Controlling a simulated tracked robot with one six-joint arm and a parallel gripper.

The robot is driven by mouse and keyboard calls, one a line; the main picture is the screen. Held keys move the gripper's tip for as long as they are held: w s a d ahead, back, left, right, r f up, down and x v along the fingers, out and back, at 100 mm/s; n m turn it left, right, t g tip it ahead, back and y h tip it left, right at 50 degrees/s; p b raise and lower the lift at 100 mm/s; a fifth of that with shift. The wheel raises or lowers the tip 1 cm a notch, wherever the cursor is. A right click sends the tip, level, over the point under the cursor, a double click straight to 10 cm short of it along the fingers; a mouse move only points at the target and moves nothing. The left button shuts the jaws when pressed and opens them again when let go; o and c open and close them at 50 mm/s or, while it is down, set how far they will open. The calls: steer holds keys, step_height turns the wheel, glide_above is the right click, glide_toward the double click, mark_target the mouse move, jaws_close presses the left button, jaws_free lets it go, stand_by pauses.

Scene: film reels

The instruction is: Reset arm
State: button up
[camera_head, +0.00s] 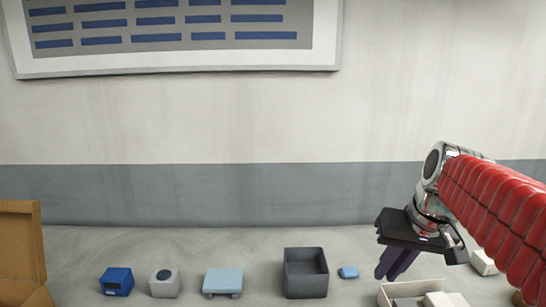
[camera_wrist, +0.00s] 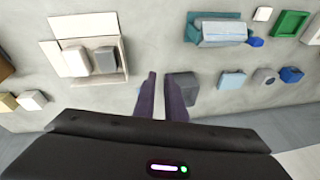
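My gripper (camera_head: 386,276) hangs from my red arm at the right of the head view, its purple fingers pointing down and a little left. In the wrist view my gripper (camera_wrist: 160,75) shows two fingers side by side with a narrow gap and floor visible between them. It is slightly open and holds nothing. The fingers are above the floor, between the small blue block (camera_head: 348,272) and the white open box (camera_head: 385,294) in the head view. Red segments of my arm hide part of the right side.
A dark grey open box (camera_head: 306,252), a light blue block (camera_head: 223,278), a round-topped grey block (camera_head: 164,285) and a blue block (camera_head: 117,281) stand in a row. A cardboard box (camera_head: 20,260) is at far left. A green tray (camera_wrist: 291,23) shows in the wrist view.

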steer(key=s+a+f+t, duration=0.1)
steer(key=s+a+f, duration=0.2)
steer(key=s, duration=0.3)
steer(key=s+a+f+n+t+h, duration=0.1)
steer(key=s+a+f, duration=0.3)
steer(key=s, duration=0.3)
steer(key=shift+s+f+n, duration=0.2)
steer(key=shift+s+n, duration=0.05)
steer(key=shift+n, duration=0.05)
steer(key=shift+a, duration=0.15)
